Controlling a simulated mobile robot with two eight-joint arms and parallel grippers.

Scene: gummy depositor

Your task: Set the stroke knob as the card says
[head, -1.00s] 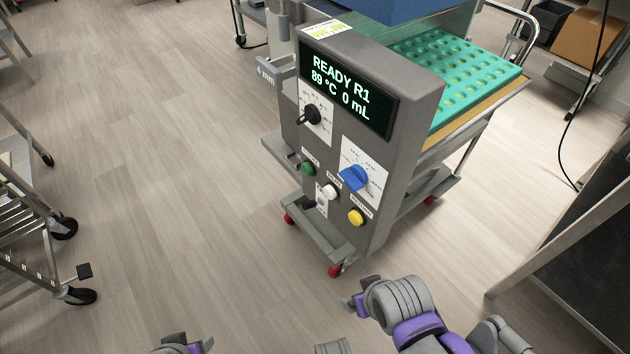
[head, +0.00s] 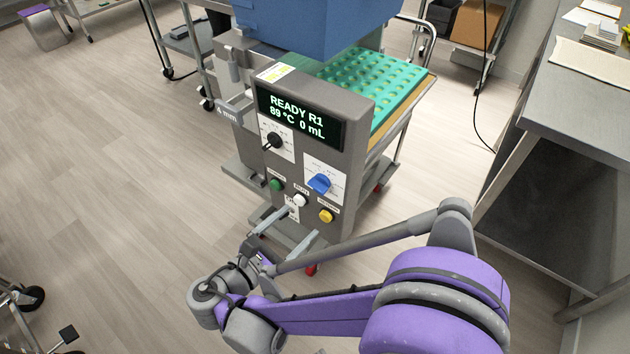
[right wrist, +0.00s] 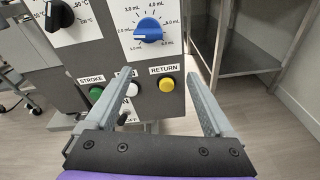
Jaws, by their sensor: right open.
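The blue knob (head: 319,184) sits on the front panel of the grey depositor (head: 352,102), inside a white mL dial. In the right wrist view the blue knob (right wrist: 148,30) has a pale mark on its left side, toward the lower-mL labels; the exact setting is unclear. A small card (head: 275,73) with yellow marks lies on top of the panel, too small to read. My right gripper (head: 262,246) is open and empty, below and in front of the panel. Its fingers (right wrist: 162,76) stand apart below the blue knob, not touching it. My left gripper is out of view.
A black temperature knob (head: 274,140) and green (head: 277,184), white (head: 300,200) and yellow (head: 326,216) buttons share the panel. The display (head: 298,116) reads READY R1, 89 °C, 0 mL. A steel table (head: 580,125) stands right. Floor at left is open.

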